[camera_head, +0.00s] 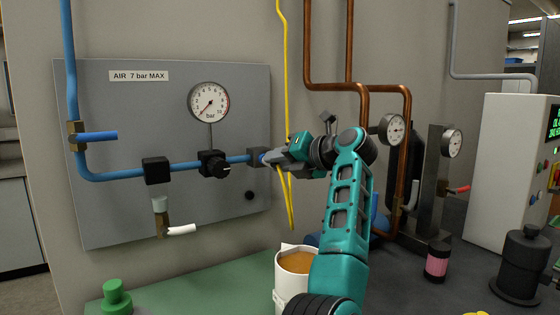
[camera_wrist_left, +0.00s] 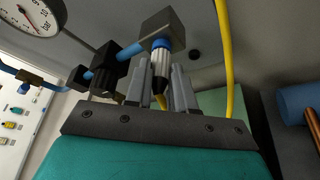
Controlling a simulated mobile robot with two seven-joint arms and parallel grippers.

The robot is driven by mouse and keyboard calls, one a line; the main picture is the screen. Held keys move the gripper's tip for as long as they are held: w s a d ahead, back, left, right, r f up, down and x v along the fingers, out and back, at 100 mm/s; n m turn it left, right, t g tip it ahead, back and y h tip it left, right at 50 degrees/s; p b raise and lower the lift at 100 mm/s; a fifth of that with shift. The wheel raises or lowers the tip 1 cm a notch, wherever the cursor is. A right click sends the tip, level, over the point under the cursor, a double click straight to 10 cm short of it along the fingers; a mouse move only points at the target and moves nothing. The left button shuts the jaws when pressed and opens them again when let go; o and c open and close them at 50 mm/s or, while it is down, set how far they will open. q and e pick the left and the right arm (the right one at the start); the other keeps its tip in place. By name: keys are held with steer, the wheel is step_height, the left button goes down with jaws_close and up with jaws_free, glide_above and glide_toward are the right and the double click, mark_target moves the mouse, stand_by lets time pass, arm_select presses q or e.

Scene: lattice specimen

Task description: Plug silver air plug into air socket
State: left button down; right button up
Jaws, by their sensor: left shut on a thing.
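The air socket is the dark block (camera_head: 255,157) at the right end of the blue pipe on the grey panel. In the left wrist view the block (camera_wrist_left: 163,24) has a blue ring (camera_wrist_left: 161,43) facing my gripper. The silver air plug (camera_wrist_left: 161,63), with a black rear end and yellow hose, is in line with the ring and appears to meet it; how deep it sits cannot be told. My left gripper (camera_head: 270,157) is shut on the plug, its fingers right beside the socket. In the head view the fingers mostly hide the plug. My right gripper is not in view.
A yellow hose (camera_head: 283,60) hangs behind my gripper. A gauge (camera_head: 208,102) and black regulator knob (camera_head: 214,164) are left of the socket. A white container (camera_head: 285,285) stands below my arm. Copper pipes (camera_head: 308,45) run to the right.

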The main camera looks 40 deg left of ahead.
arm_select(q)
steer(key=shift+a+r, duration=0.1)
steer(key=shift+r, duration=0.05)
steer(key=c, duration=1.1)
jaws_free()
steer(key=shift+a, duration=0.15)
steer(key=o, duration=0.7)
steer(key=p+v, duration=0.1)
steer(key=v, duration=0.4)
steer(key=b+v, duration=0.1)
steer(key=v, duration=1.2)
